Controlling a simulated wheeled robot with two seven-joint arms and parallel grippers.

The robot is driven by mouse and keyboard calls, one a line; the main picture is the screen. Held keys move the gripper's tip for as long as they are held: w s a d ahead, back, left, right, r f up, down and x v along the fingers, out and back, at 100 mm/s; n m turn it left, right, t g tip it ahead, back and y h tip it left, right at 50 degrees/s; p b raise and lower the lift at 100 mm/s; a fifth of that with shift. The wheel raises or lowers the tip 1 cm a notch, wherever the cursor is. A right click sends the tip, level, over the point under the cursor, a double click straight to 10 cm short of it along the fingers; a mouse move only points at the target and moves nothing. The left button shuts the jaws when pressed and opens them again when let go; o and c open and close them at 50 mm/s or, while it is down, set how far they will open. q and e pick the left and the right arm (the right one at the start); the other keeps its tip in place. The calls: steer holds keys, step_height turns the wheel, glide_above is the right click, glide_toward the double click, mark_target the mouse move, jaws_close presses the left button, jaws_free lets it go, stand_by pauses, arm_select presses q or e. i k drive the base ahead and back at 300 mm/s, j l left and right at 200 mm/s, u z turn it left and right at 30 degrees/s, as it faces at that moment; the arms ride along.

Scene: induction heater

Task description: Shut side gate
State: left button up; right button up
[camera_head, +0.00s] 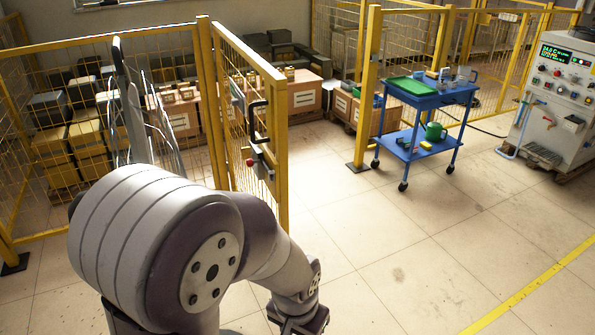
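The side gate (232,105) is a yellow-framed mesh panel, standing open at an angle from its post on the left. A black handle (257,121) and a small latch box with a red part (262,163) sit near its free edge. The post across the gap (369,95) stands well apart from that edge. My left arm covers the lower left and hides the gate's lower part. It ends in a dark block (303,322) at the bottom edge, below and apart from the handle; no fingers show clearly. My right gripper is out of view.
A blue cart (427,98) with a green tray (411,86) and a green mug (435,132) stands right of the gap. A control cabinet (562,95) is at the far right. Boxes (304,97) stand behind the gate. The tiled floor in front is clear.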

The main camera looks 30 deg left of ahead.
mark_target(275, 83)
steer(key=i+l, duration=0.1)
steer(key=i, duration=0.5)
steer(key=i+u, duration=0.1)
steer(key=i, duration=0.55)
steer(key=i+l, duration=0.2)
steer(key=i, duration=0.4)
steer(key=i+l, duration=0.15)
steer(key=i, duration=0.5)
steer(key=j+u, duration=0.05)
